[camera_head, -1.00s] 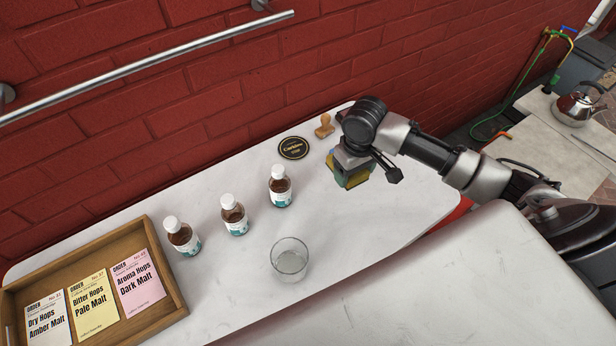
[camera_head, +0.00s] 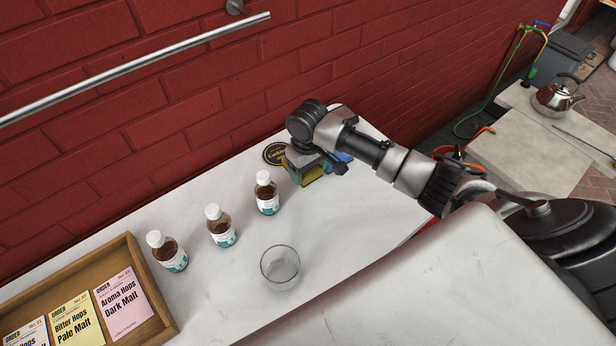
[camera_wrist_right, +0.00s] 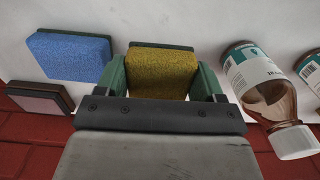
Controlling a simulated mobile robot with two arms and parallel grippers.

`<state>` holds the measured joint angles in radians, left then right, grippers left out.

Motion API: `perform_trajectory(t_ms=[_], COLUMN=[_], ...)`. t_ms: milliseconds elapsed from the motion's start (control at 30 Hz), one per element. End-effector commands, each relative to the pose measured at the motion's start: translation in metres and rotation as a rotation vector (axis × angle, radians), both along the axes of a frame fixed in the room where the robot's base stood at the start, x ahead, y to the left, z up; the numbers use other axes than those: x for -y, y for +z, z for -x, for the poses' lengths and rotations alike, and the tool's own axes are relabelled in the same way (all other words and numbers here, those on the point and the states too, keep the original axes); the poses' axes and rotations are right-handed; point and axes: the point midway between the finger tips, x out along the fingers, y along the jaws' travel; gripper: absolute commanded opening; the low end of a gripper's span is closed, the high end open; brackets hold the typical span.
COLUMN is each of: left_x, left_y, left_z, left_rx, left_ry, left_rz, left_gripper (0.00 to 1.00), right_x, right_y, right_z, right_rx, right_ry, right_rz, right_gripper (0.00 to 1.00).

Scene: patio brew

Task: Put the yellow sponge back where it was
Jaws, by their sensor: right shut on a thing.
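The yellow sponge (camera_head: 313,175) has a dark green backing. My right gripper (camera_head: 303,172) is shut on it, just right of the nearest bottle and at the back of the white table. In the right wrist view the yellow sponge (camera_wrist_right: 165,72) sits between the two green fingers of the right gripper (camera_wrist_right: 163,84). It is at or just over the white surface; whether it touches is hard to tell. A blue sponge (camera_wrist_right: 72,57) lies apart, left of the gripper in that view. It shows partly behind the arm in the head view (camera_head: 343,157). My left gripper is out of view.
Three brown bottles (camera_head: 267,193) with white caps stand in a row, the nearest close beside the gripper. A round black coaster (camera_head: 273,153) is partly hidden behind the gripper. A glass (camera_head: 280,268) and a wooden tray (camera_head: 163,312) of order cards stand nearer. The front right tabletop is clear.

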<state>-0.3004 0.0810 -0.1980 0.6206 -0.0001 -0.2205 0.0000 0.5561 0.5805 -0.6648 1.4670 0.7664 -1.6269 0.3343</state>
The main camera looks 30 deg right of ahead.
Motion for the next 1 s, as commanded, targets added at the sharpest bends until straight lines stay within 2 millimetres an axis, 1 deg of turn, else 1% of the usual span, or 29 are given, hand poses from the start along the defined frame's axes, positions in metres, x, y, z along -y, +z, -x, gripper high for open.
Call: perform_trajectory(t_ms=[200, 300, 667, 700, 767, 800, 833, 867, 1000], left_x=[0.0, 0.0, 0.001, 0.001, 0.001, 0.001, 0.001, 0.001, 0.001], left_y=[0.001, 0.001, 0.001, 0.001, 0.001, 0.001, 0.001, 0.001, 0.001], left_z=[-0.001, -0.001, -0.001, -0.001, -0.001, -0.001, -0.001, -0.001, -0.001], left_rx=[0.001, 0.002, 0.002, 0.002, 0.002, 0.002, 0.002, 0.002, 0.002], left_ry=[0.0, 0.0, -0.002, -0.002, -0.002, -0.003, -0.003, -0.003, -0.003], left_rz=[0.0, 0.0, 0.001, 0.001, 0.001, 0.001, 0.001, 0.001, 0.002], left_gripper=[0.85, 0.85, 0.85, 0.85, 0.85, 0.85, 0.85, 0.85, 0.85], right_x=[0.0, 0.0, 0.0, 0.0, 0.0, 0.0, 0.0, 0.0, 0.0], right_y=[-0.03, -0.038, -0.042, -0.043, -0.042, -0.042, -0.042, -0.042, -0.042], right_z=[0.0, 0.0, 0.001, 0.0, 0.0, 0.0, 0.0, 0.0, 0.0], right_rx=[-0.002, -0.001, -0.001, -0.001, -0.001, -0.001, -0.001, -0.001, -0.001], right_ry=[-0.002, -0.001, 0.0, -0.001, 0.0, 0.0, 0.0, 0.0, 0.0], right_rz=[0.002, 0.001, 0.001, 0.002, 0.002, 0.002, 0.002, 0.002, 0.002], right_gripper=[0.43, 0.43, 0.43, 0.71, 0.8, 0.87, 0.91, 0.94, 0.94])
